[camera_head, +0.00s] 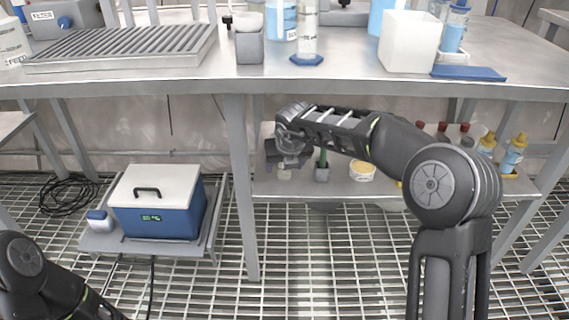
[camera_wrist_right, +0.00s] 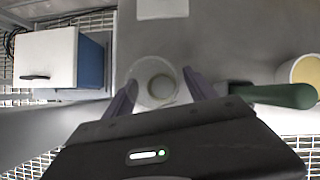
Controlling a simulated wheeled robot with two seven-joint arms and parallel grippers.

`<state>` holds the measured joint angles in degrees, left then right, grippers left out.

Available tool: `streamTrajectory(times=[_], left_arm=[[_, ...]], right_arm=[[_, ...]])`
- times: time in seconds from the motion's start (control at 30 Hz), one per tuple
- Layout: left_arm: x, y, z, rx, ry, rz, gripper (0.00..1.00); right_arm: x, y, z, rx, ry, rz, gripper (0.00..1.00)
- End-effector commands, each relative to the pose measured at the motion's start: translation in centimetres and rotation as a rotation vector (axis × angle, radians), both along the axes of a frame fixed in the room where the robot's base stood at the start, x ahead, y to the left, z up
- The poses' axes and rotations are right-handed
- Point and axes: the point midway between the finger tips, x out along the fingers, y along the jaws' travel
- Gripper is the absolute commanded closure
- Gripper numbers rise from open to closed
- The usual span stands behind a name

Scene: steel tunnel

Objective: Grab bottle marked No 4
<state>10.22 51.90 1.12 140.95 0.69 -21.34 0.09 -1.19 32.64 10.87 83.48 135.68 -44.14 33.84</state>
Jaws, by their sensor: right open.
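No bottle with a legible No 4 mark shows. My right gripper (camera_head: 286,158) reaches in over the lower shelf, partly hidden by its own wrist. Yellow-capped bottles (camera_head: 513,155) stand at the right end of the lower shelf. My left arm enters at the lower left, its gripper out of frame.
A green-handled item (camera_wrist_right: 275,95) and a yellow-and-white tub (camera_wrist_right: 302,78) are right of the right gripper. The steel bench (camera_head: 330,82) spans above the lower shelf (camera_head: 310,188). A blue-and-white cooler (camera_head: 158,200) sits on a low stand at left.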

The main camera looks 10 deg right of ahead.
Motion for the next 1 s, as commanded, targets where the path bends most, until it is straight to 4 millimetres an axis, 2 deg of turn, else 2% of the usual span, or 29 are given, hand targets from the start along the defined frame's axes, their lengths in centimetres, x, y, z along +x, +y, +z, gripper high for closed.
streamTrajectory(times=[0.07,0.83,1.0], left_arm=[[-0.02,0.00,-0.01,0.000,0.000,0.000,0.64],[-0.03,0.00,-0.02,0.000,0.001,0.000,0.64],[-0.02,0.00,-0.01,0.000,0.000,0.000,0.64]], right_arm=[[0.00,0.00,0.01,0.000,0.000,0.000,0.36],[-0.01,-0.01,0.00,0.000,0.000,0.000,0.99],[0.01,-0.01,0.03,0.000,-0.001,0.000,1.00]])
